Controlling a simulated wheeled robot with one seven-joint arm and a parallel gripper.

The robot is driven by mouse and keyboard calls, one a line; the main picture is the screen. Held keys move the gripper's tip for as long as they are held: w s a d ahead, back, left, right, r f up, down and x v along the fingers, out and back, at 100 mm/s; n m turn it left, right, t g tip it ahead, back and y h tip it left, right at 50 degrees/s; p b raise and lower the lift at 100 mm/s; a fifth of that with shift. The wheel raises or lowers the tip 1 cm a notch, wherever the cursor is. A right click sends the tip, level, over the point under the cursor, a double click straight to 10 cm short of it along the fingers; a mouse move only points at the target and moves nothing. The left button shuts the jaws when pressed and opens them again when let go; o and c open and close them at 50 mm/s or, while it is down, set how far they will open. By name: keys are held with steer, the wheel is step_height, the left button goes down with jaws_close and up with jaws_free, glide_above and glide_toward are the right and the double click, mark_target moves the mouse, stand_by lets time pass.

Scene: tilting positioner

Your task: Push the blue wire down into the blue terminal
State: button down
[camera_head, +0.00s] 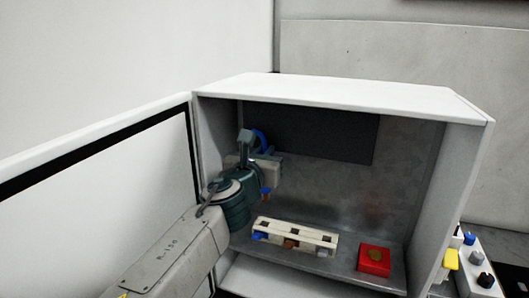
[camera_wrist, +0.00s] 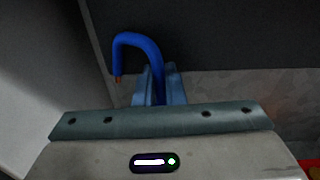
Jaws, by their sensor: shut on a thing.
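The blue wire (camera_wrist: 140,42) is bent into a hook in the wrist view, with its bare copper end pointing down at the left. My gripper (camera_wrist: 158,88) is shut on the straight leg of the wire. In the head view my gripper (camera_head: 247,138) is inside the cabinet, above and behind the terminal block, and the wire's blue arc (camera_head: 262,141) shows beside its fingers. The pale terminal block (camera_head: 312,238) lies on the cabinet floor. Its blue terminal (camera_head: 259,236) is at the left end. The wire is apart from the block. The terminal block is not seen in the wrist view.
The white cabinet (camera_head: 340,91) surrounds my gripper, with a side wall at the right. Its open door (camera_head: 100,200) stands at the left. A red box (camera_head: 374,260) with a round top piece sits right of the block. A panel with knobs (camera_head: 474,259) stands outside at the right.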

mark_target(263, 193)
steer(key=shift+r, duration=0.1)
steer(key=shift+f+b, duration=2.35)
steer(key=shift+f, duration=0.6)
steer(key=shift+f+b, duration=1.5)
steer(key=shift+f, duration=0.55)
steer(key=c, duration=1.4)
jaws_free()
steer(key=shift+c, duration=0.2)
steer(key=shift+s, duration=0.1)
